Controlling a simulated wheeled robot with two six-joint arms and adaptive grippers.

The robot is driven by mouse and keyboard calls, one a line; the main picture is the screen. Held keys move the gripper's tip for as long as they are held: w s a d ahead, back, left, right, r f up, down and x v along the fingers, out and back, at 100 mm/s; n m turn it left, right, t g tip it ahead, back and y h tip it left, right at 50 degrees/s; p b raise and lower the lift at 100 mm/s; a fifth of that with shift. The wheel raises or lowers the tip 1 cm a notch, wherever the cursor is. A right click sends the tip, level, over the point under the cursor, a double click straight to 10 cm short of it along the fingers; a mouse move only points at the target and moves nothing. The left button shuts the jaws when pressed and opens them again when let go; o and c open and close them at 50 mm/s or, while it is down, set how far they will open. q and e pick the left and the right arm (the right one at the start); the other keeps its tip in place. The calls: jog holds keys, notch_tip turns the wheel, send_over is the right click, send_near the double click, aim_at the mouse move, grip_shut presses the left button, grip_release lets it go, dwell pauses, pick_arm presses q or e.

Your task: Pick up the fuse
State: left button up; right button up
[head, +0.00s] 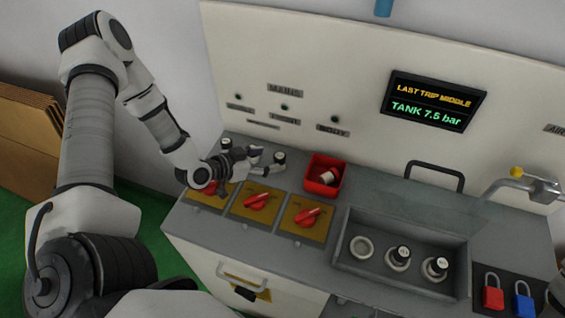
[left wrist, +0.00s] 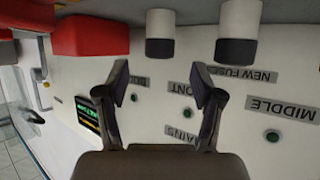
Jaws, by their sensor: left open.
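Two white fuses with dark ends stand on the back of the grey bench, a left one (head: 226,145) and a right one (head: 279,160). My left gripper (head: 256,160) is open and empty, low over the bench beside the right fuse. In the left wrist view, which is upside down, that fuse (left wrist: 160,28) appears ahead between the open fingers (left wrist: 162,85), apart from them. The other fuse (left wrist: 237,30) is beyond the right finger. Another white piece (head: 329,177) lies tilted in a red bin (head: 325,188).
Red rotary switches on yellow plates (head: 257,202) line the front. A recessed grey tray (head: 400,284) holds an empty round socket (head: 361,247) and two seated fuses. A black handle (head: 434,176), a tap (head: 535,186) and padlocks (head: 493,297) are to the right. A panel rises behind.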

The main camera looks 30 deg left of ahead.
aim_at(277, 157)
pick_arm(q)
jog(key=x, duration=0.5)
jog(key=shift+s+r, duration=0.1)
jog(key=shift+s, duration=0.05)
jog(key=c, duration=1.2)
jog(key=shift+c, duration=0.2)
jog(key=shift+r, duration=0.1)
